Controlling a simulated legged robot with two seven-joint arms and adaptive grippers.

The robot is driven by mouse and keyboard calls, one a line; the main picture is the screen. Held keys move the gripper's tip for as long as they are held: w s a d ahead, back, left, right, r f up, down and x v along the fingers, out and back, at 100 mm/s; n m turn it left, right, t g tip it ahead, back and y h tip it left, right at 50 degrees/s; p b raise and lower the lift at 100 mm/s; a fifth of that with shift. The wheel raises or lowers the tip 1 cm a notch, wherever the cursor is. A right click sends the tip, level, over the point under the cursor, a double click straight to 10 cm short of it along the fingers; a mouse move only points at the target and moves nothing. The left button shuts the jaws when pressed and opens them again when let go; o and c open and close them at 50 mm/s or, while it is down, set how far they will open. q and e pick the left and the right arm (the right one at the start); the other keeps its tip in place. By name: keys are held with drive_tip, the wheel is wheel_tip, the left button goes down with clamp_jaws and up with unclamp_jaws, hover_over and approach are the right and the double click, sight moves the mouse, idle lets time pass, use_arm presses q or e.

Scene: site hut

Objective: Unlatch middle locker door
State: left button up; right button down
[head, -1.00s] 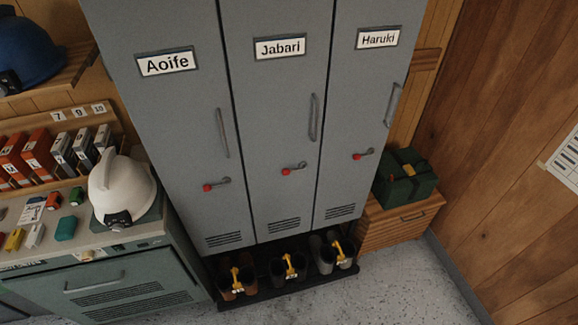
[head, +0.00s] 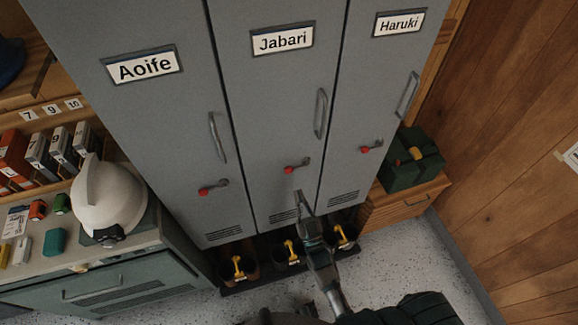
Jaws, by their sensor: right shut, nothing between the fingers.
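The middle locker door (head: 270,110) is grey, carries the name plate Jabari (head: 283,38), and looks closed. Its latch (head: 297,166) is a small dark lever with a red knob at its left end, lying nearly level. A grey vertical pull handle (head: 320,113) is above it at the right. My right gripper (head: 298,194) comes up from the bottom, shut and empty. In the picture its tip is just below the latch, over the lower part of the door; I cannot tell whether it touches the door. My left gripper is not in view.
The Aoife door (head: 150,120) and the Haruki door (head: 375,90) flank it, with similar red-knobbed latches. Boots with yellow tags stand on a rack below. A white helmet (head: 105,195) sits on the left cabinet. A green box (head: 410,160) stands on a wooden drawer unit at right.

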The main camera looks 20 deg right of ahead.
sight(301, 160)
drive_tip(key=shift+s, duration=0.1)
drive_tip(key=p+x, duration=0.1)
drive_tip(key=x, duration=0.9)
drive_tip(key=shift+p, duration=0.3)
drive_tip(key=f, duration=0.2)
drive_tip(key=shift+w+f, duration=0.3)
drive_tip(key=shift+f, duration=0.05)
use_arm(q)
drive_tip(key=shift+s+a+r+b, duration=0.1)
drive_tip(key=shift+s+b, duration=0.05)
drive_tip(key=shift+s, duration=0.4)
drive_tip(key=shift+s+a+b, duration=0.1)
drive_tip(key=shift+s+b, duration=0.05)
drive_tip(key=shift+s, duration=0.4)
use_arm(e)
drive_tip(key=shift+w+d+f, duration=0.1)
drive_tip(key=shift+f, duration=0.6)
drive_tip(key=shift+f, duration=0.1)
